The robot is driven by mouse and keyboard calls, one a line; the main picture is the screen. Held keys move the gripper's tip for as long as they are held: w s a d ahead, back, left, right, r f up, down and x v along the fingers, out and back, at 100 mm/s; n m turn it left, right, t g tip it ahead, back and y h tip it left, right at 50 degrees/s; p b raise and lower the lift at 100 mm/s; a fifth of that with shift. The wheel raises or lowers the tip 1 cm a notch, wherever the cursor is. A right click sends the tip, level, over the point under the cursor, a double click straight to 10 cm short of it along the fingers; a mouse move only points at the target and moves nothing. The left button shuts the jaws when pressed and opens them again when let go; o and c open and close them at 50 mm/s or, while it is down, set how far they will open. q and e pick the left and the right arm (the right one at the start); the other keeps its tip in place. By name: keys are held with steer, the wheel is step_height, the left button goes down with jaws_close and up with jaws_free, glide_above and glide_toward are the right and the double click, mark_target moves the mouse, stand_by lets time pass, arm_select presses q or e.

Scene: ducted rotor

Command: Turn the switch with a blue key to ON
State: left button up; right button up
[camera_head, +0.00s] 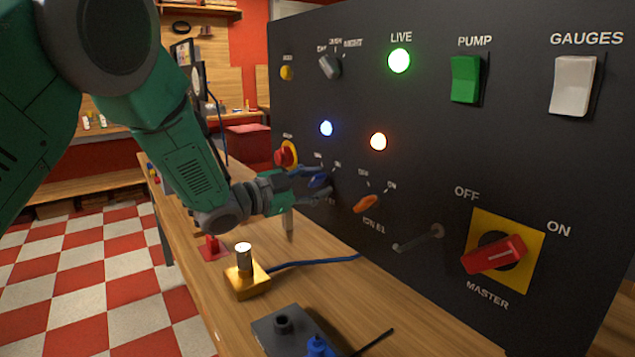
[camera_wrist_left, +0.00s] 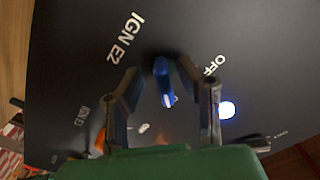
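The blue key (camera_head: 319,180) sits in its switch on the black panel, below a lit blue lamp, partly hidden by my left gripper in the head view. In the left wrist view the key (camera_wrist_left: 163,82) lies between the two fingers, with a pale mark near its lower end. An OFF label and an IGN E2 label show near it. My left gripper (camera_head: 308,183) is at the panel with its fingers open, one on each side of the key and visibly apart from it. Whether the key points to OFF or ON is unclear. My right gripper is not in view.
An orange key switch (camera_head: 366,203) is right of the blue one, and a red stop button (camera_head: 286,154) is above left. A red master switch (camera_head: 494,255) is at the right. A brass block (camera_head: 247,280) and a grey block (camera_head: 283,330) stand on the bench below.

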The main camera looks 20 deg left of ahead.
arm_select(q)
steer(key=shift+r, duration=0.15)
steer(key=shift+s+a+r, duration=0.1)
steer(key=shift+s+a, duration=0.25)
steer(key=v, duration=1.1)
steer(key=shift+f, duration=0.25)
